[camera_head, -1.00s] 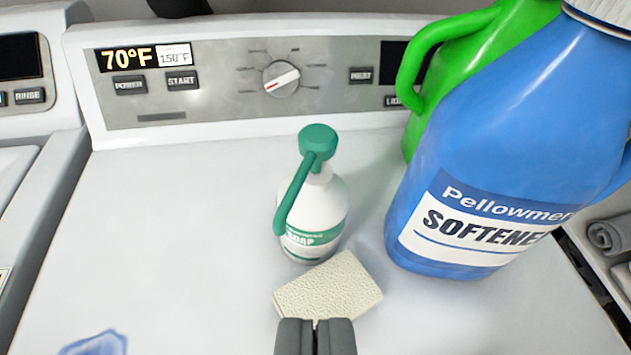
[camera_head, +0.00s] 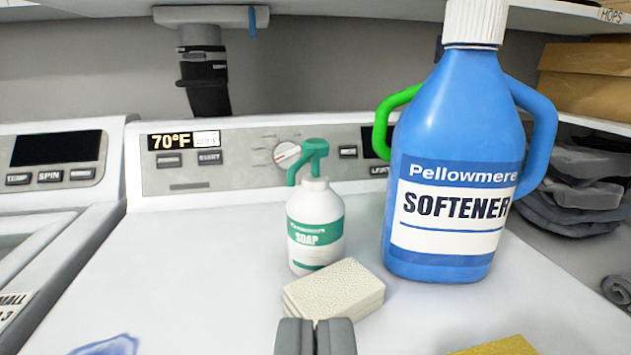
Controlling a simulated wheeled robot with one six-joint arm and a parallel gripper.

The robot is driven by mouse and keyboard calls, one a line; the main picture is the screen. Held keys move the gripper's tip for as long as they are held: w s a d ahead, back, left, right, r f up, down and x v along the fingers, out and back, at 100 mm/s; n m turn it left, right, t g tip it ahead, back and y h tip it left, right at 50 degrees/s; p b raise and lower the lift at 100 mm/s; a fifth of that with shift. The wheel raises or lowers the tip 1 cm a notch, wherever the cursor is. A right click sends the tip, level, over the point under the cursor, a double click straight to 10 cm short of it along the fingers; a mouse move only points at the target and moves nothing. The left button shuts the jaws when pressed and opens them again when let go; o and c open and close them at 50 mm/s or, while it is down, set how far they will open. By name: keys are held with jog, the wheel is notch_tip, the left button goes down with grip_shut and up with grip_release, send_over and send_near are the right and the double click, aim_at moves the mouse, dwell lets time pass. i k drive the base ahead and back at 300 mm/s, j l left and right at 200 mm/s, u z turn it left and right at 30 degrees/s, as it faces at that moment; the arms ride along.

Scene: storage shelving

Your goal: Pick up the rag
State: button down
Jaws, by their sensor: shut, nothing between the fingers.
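My gripper (camera_head: 315,322) shows at the bottom middle, its two dark grey fingers shut with nothing between them. A cream, textured, layered block (camera_head: 338,283), a folded rag or a sponge, lies on the white machine top just beyond the fingertips; I cannot tell if they touch it. A crumpled blue piece (camera_head: 105,346), cloth-like, lies at the lower left, mostly cut off by the frame. I cannot tell for sure which of these is the rag.
A white soap bottle (camera_head: 312,222) with a green pump stands behind the cream block. A big blue softener jug (camera_head: 450,170) stands to its right, hiding most of a green jug (camera_head: 385,125). A yellow piece (camera_head: 503,347) shows lower right. Grey folded cloths (camera_head: 580,190) lie on the right shelf.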

aim_at(344, 288)
jog(key=u, duration=1.45)
jog(key=z, duration=0.4)
jog(key=j+z, duration=0.1)
jog(key=z, duration=0.3)
jog(key=k+z, duration=0.1)
jog(key=z, duration=0.7)
jog(key=k+l, duration=0.1)
jog(key=l, duration=0.65)
